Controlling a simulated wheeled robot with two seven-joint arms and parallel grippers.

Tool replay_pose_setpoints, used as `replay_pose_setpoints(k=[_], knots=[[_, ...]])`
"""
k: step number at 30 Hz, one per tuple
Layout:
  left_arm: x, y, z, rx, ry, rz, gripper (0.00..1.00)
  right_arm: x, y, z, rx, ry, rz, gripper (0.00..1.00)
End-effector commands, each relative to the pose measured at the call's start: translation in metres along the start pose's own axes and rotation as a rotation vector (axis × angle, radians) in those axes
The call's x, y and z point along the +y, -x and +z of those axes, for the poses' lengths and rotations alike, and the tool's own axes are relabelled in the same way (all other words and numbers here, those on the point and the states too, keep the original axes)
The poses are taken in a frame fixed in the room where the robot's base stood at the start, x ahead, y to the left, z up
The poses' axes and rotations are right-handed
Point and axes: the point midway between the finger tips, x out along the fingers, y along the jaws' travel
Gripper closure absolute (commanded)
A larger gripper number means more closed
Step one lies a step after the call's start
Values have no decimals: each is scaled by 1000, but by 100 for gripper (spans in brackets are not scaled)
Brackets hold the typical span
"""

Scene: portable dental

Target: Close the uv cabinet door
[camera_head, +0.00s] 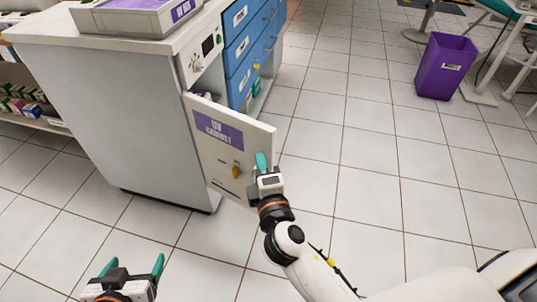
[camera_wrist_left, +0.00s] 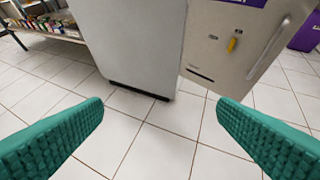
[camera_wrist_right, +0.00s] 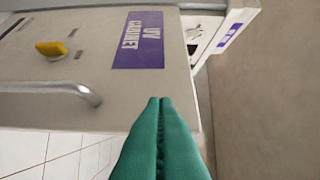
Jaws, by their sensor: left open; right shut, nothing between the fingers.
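The UV cabinet door (camera_head: 223,150) stands open, swung out from the white cabinet body (camera_head: 110,110). It carries a purple label and a yellow knob (camera_head: 236,172). My right gripper (camera_head: 261,162) is shut and empty at the door's free-edge side. In the right wrist view its closed fingers (camera_wrist_right: 158,130) overlap the door (camera_wrist_right: 100,80) beside the metal handle (camera_wrist_right: 60,92); whether they touch it I cannot tell. My left gripper (camera_head: 132,268) is open and empty, low in front of the cabinet. The left wrist view shows the door (camera_wrist_left: 225,55) beyond its spread fingers (camera_wrist_left: 160,135).
Blue drawers (camera_head: 248,45) stand beside the cabinet at the back. A tray (camera_head: 122,20) lies on the cabinet top. A shelf with small boxes (camera_head: 30,108) is at the left. A purple bin (camera_head: 446,66) stands at the back right. The tiled floor between is clear.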

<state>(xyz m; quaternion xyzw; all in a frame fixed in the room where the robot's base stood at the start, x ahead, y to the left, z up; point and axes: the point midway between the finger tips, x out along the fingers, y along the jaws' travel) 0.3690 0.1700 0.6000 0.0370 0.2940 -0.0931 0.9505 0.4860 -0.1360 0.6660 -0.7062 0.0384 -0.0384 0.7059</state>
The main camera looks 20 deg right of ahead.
Motion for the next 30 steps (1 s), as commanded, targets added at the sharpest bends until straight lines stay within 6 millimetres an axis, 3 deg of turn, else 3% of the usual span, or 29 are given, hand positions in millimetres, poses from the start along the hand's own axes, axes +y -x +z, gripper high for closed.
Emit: replay_pose_setpoints(k=[7,23,30], knots=[[0,-1,2,-14,0,-1,18,0,-17,-19,0,2,0,100],[0,0,2,-5,0,-1,18,0,-20,-23,-7,1,1,100],[4,13,-31,193,3,11,18,-2,-31,-36,-62,7,0,100]])
